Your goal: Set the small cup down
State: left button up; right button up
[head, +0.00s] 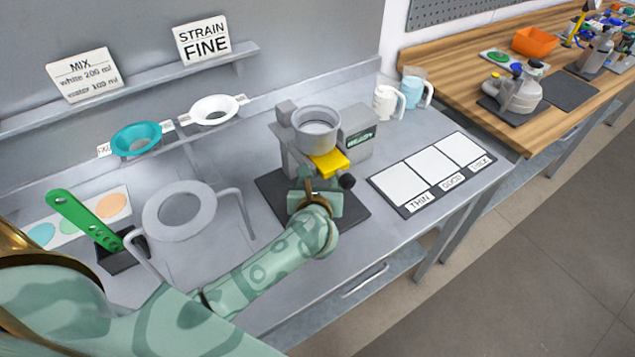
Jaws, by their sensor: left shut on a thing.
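The fingertips are mostly hidden by the wrist and handle. I cannot tell whether the cup's underside touches the machine. My right gripper is out of view.
A panel (376,181) with three white squares, marked THIN, GOOD and THICK, lies right of the machine. Two mugs (388,101) stand behind it. A grey ring stand (180,212) and a green perforated tool (85,220) stand left.

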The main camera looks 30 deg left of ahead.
pick_arm(q)
jog(key=shift+f, duration=0.2)
jog(key=o, duration=1)
jog(key=shift+c, duration=0.2)
jog(key=shift+r, duration=0.2)
jog(key=p+v, duration=0.1)
jog(key=v, duration=1.1)
jog(key=shift+a, duration=0.1)
